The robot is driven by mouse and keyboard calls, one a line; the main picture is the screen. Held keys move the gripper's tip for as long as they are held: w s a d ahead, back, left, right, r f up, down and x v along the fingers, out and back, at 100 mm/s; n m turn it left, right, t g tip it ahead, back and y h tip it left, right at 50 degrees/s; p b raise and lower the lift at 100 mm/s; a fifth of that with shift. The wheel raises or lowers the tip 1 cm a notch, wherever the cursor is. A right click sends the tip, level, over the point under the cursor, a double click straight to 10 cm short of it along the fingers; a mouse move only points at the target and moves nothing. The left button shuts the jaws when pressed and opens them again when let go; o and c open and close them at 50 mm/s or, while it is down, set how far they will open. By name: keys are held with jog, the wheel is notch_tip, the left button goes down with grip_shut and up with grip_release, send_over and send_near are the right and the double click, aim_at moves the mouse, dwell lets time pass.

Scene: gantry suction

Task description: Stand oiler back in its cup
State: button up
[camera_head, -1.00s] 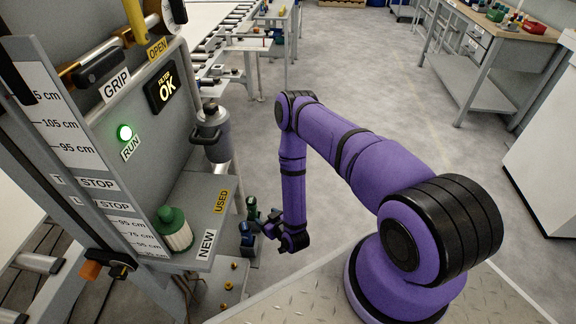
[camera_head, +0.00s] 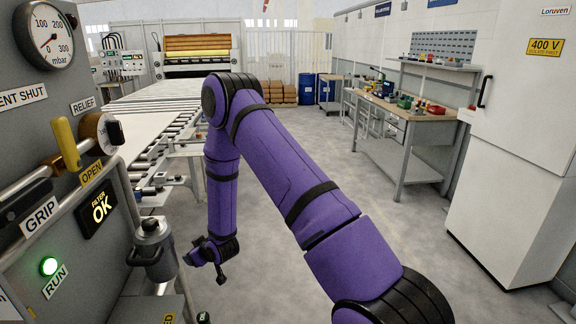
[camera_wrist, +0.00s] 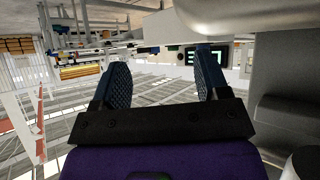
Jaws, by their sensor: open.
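I cannot make out the oiler or its cup for certain in either current view. A small dark green object (camera_head: 203,317) is cut off by the bottom edge of the head view, and I cannot tell what it is. My gripper (camera_head: 194,257) hangs low beside the gantry panel, to the right of the grey canister. In the wrist view, my gripper (camera_wrist: 162,80) has its two blue ribbed fingers wide apart, with nothing between them.
The grey control panel (camera_head: 75,160) with gauge, levers and a lit green lamp stands at left. The grey canister (camera_head: 153,250) hangs close to my gripper. A roller conveyor (camera_head: 165,160) lies behind. A workbench (camera_head: 420,125) and white cabinet (camera_head: 510,150) stand right. Floor between is clear.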

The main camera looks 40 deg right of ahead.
jog(key=s+d+r+g+h, duration=0.1)
jog(key=s+r, duration=0.3)
jog(key=r, duration=0.7)
jog(key=s+r+m+g, duration=0.1)
jog(key=s+r, duration=0.2)
jog(key=r, duration=0.8)
jog(key=s+d+r+g+h, duration=0.1)
jog(key=s+r, duration=0.3)
jog(key=r, duration=0.7)
jog(key=s+r, duration=0.4)
jog(key=s, duration=0.6)
jog(key=s+r+m+g, duration=0.1)
jog(key=s+r, duration=0.3)
jog(key=s, duration=0.6)
jog(key=s+r+m+g, duration=0.1)
jog(key=s+r, duration=0.3)
jog(key=s, duration=0.6)
jog(key=shift+s+d, duration=0.15)
jog(key=shift+d, duration=0.15)
jog(key=shift+r, duration=0.1)
